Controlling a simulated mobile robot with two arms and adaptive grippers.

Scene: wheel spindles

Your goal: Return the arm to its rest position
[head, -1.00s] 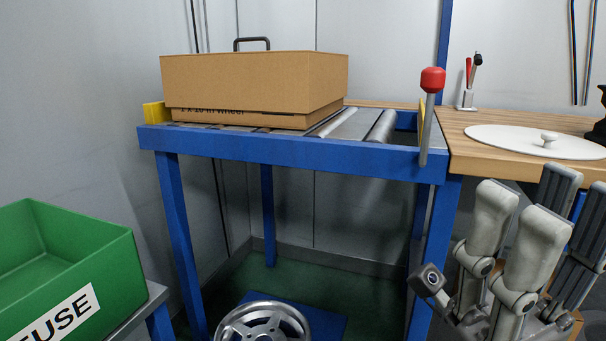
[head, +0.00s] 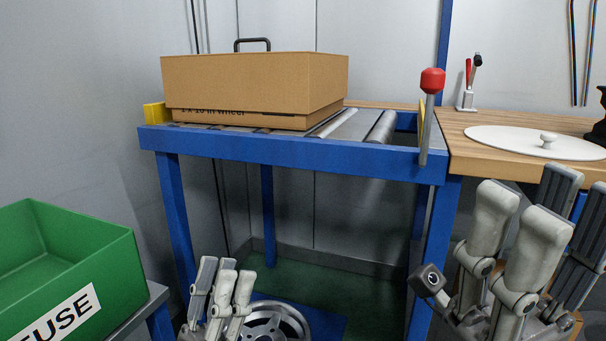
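My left gripper (head: 222,285) is grey and white and points upward at the bottom, left of centre. Its fingers look parted, with nothing seen between them. It stands in front of the silver spoked wheel (head: 272,322) and hides its left part; whether they touch cannot be told. My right gripper (head: 540,215) points upward at the lower right, in front of the wooden bench. Its fingers are apart and hold nothing visible.
A closed cardboard box (head: 250,80) with a black handle behind it sits on the blue roller table (head: 290,151). A green bin (head: 120,270) stands at the lower left. A red-knobbed lever (head: 432,80) rises near the wooden bench (head: 470,120), which holds a white lid (head: 530,140).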

